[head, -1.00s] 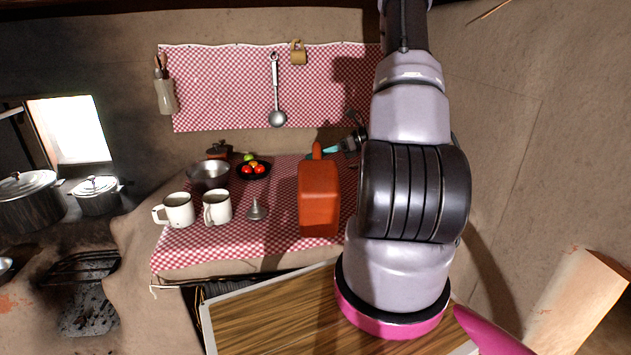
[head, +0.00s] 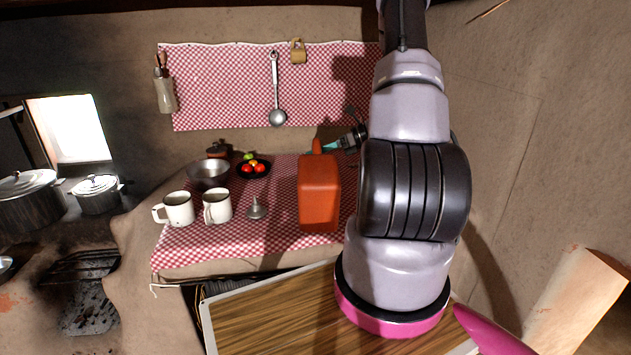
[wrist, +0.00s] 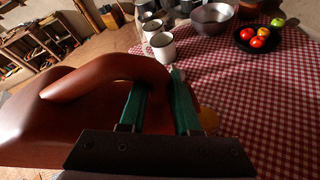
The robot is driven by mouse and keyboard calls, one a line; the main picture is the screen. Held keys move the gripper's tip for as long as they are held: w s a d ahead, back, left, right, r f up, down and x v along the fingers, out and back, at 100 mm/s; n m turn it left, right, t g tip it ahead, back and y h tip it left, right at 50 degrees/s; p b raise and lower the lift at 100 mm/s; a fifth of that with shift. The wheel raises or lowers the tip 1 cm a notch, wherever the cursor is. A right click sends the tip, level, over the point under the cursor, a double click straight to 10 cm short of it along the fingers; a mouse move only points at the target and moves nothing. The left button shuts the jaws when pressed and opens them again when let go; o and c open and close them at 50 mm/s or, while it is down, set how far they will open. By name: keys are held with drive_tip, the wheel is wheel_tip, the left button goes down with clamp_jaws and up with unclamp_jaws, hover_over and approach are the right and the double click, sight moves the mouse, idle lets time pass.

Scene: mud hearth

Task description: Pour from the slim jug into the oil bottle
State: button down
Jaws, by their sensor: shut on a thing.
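The slim jug (head: 319,195) is a tall orange-red vessel over the right part of the checked cloth in the head view. In the wrist view its smooth brown-red body (wrist: 45,120) and looped handle fill the left side. My gripper (head: 331,147) has teal fingers shut on the handle near the jug's top; the fingers (wrist: 160,85) also show in the wrist view. I cannot make out the oil bottle for certain. A small amber piece (wrist: 209,119) shows behind the right finger in the wrist view, but I cannot tell what it is.
Two white mugs (head: 178,210) (head: 217,206), a small metal funnel (head: 256,208), a steel bowl (head: 209,174) and a dark fruit plate (head: 254,172) stand on the checked cloth (head: 270,235). A ladle (head: 276,95) hangs behind. Cloth is free between funnel and jug.

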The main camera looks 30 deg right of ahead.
drive_tip(key=shift+w+d+r+m+g+y+p, duration=0.3)
drive_tip(key=shift+w+m+g+p, duration=0.25)
drive_tip(key=shift+m+p, duration=0.4)
idle(3.6)
